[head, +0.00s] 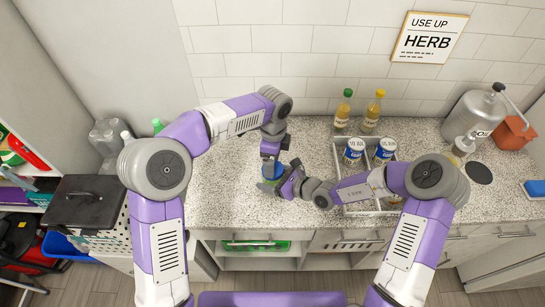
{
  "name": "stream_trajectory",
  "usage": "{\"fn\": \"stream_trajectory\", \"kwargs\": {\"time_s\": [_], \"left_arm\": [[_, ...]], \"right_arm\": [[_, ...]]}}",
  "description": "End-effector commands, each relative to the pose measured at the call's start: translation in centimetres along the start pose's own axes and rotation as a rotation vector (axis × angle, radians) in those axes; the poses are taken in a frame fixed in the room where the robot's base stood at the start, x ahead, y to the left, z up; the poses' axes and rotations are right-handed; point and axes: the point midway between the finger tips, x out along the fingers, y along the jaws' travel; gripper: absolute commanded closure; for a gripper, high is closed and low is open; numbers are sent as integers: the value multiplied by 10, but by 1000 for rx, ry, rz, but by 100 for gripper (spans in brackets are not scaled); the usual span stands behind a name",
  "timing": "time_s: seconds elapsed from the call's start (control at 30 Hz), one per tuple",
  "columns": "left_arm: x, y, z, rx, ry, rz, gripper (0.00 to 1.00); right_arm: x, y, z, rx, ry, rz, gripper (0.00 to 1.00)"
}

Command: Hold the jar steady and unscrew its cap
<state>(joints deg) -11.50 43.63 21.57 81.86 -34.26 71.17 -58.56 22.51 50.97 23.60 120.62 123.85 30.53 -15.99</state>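The jar (271,171) stands on the speckled counter, left of the middle in the head view. A blue part of it shows, with some green low down; its cap cannot be made out clearly. My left gripper (272,154) points down from above and meets the top of the jar. My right gripper (284,184) reaches in from the right at the jar's lower side. The fingers of both grippers are small and partly hidden against the jar, so their opening and contact are unclear.
A divided tray (367,209) holding two blue-and-white cans (353,151) (385,151) lies right of the jar, partly under my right arm. Two bottles (343,108) (374,108) stand behind it. A metal canister (473,119) stands far right. The counter left of the jar is clear.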

Motion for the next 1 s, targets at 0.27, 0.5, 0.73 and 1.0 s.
{"fn": "stream_trajectory", "kwargs": {"time_s": [0.27,0.5,0.73,1.0], "left_arm": [[-12,2,-4,302,4,16,8],[-29,0,0,516,3,3,8],[-21,0,2,564,1,-1,8],[21,0,2,562,2,-1,8]], "right_arm": [[0,0,0,0,-1,0,100],[0,0,0,0,-1,0,100],[0,0,0,0,-1,0,100],[0,0,0,0,-1,0,100]]}}
